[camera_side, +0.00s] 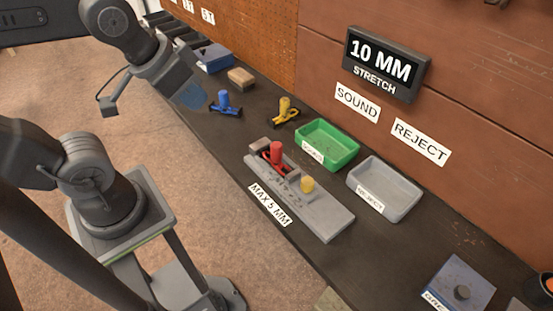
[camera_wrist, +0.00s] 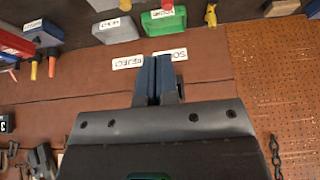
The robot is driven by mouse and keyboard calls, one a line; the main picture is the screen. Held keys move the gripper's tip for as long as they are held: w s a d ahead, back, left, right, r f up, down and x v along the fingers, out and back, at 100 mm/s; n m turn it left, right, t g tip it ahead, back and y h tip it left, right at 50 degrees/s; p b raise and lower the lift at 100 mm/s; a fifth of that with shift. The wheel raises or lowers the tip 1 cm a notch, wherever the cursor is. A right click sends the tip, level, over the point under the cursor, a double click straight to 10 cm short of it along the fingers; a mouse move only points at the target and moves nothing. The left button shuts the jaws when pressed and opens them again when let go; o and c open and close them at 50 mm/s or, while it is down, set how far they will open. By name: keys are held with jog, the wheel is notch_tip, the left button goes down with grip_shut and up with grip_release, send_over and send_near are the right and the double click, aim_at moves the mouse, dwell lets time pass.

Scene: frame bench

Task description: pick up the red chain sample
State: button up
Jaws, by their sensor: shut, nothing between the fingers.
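The red chain sample (camera_side: 277,152) has an upright red grip on a red and dark base. It sits at the far-left end of the grey gauge block (camera_side: 330,216), by a dark raised block. A thin dark chain-like line runs along the block towards a yellow peg (camera_side: 307,184). My gripper (camera_side: 192,97) is up at the left in the side view, well apart from the sample. Its blue fingers (camera_wrist: 158,78) are shut and empty in the wrist view. I cannot make out the sample clearly in the wrist view.
A blue sample (camera_side: 225,104) and a yellow sample (camera_side: 285,111) stand on the dark bench. The green tray (camera_side: 348,163) and grey tray (camera_side: 407,205) lie right of the gauge block. A sign (camera_side: 386,62) reads "10 MM STRETCH". A label (camera_side: 269,205) reads "MAX 5 MM".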

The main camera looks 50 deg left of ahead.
jog(key=o, duration=1.1)
jog(key=m+g, duration=0.6)
jog(key=m, duration=1.2)
send_over(277, 145)
notch_tip(277, 145, down, 13)
jog(key=f, duration=0.7)
jog(key=shift+s+a+f, duration=0.25)
jog(key=shift+s, duration=0.15)
jog(key=shift+w+d+f, duration=0.1)
jog(key=shift+w+f, duration=0.1)
jog(key=shift+f, duration=1.2)
jog(key=shift+w+d+f, duration=0.1)
jog(key=shift+w+f, duration=0.1)
jog(key=shift+f, duration=1.15)
